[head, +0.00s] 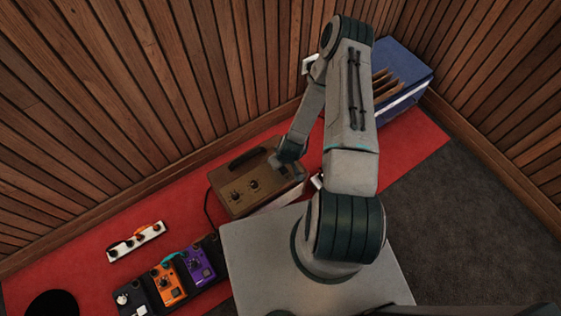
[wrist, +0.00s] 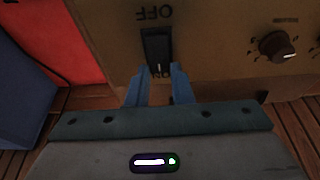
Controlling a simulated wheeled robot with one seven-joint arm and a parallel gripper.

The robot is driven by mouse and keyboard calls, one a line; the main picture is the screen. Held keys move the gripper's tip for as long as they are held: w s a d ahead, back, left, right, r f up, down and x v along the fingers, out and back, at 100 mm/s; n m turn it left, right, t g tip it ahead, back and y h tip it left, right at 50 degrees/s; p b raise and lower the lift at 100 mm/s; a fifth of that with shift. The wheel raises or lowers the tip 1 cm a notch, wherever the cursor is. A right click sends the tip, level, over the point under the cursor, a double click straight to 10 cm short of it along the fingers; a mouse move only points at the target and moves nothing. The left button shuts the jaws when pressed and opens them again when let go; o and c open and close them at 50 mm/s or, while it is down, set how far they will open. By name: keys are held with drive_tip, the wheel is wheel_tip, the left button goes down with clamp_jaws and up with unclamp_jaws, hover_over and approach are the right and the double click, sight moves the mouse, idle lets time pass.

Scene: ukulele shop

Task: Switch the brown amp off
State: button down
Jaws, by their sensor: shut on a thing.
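The brown amp (head: 262,183) stands on the red carpet near the wooden wall, with knobs and a dark handle on it. Its face (wrist: 215,40) fills much of the wrist view. There a black rocker switch (wrist: 157,42) sits between an upside-down OFF label at the top and an ON label at the bottom, partly hidden by my fingers. My gripper (wrist: 158,73) has its two blue fingertips on either side of the switch's ON end, shut on it. In the head view my arm hides part of the amp, and I cannot make out the switch.
A pedalboard with an orange pedal (head: 168,284) and a purple pedal (head: 199,262) lies left of my base. A white power strip (head: 136,242) lies on the red carpet (head: 70,268). A blue crate (head: 409,92) stands in the corner behind my arm.

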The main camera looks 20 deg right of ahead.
drive_tip(key=shift+s+d, duration=0.1)
drive_tip(key=shift+d, duration=0.05)
drive_tip(key=c, duration=1.3)
unclamp_jaws()
drive_tip(key=shift+r, duration=0.15)
drive_tip(key=p+v, duration=0.3)
drive_tip(key=v, duration=1)
drive_tip(key=shift+s+r, duration=0.1)
drive_tip(key=shift+r, duration=0.2)
